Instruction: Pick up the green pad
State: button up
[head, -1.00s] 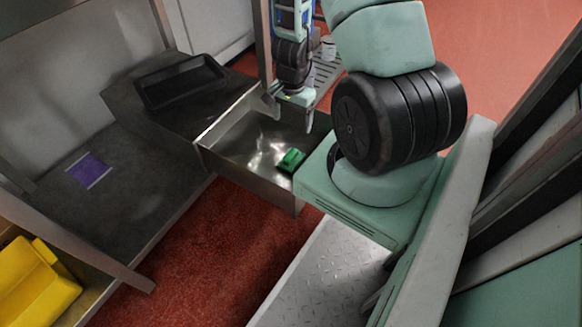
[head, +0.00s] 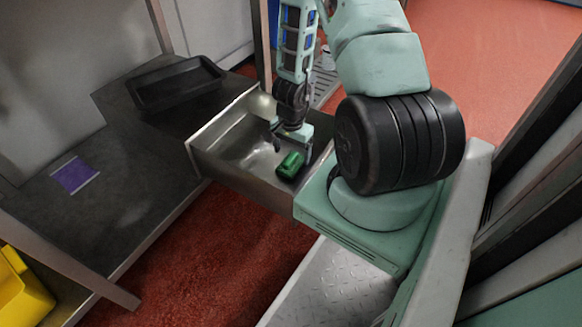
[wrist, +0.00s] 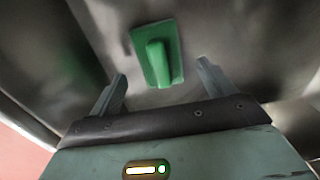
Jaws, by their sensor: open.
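The green pad (head: 290,164) lies on the floor of a metal bin (head: 235,170), near its front right side. In the wrist view the green pad (wrist: 157,53) is a flat rectangle with a raised grip along its middle. My gripper (head: 291,143) is open and points down into the bin, just beyond and above the pad. In the wrist view my gripper (wrist: 160,82) shows its two fingers apart, with the pad ahead of and between them, not touching either. Nothing is between the fingers.
The bin's steel walls surround the pad closely. A black tray (head: 176,84) sits on the dark counter (head: 130,150) at left, with a purple card (head: 74,175) nearby. A yellow container (head: 20,290) is at lower left. Red floor lies below the bin.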

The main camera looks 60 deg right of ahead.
aim_at(291, 158)
notch_tip(291, 158, down, 4)
jog(key=shift+a+b, duration=0.1)
jog(key=shift+b, duration=1.1)
jog(key=shift+r, duration=0.1)
jog(key=c, duration=1.1)
jog(key=shift+r, duration=0.1)
notch_tip(291, 158, up, 10)
jog(key=p, duration=0.7)
jog(key=shift+o, duration=0.6)
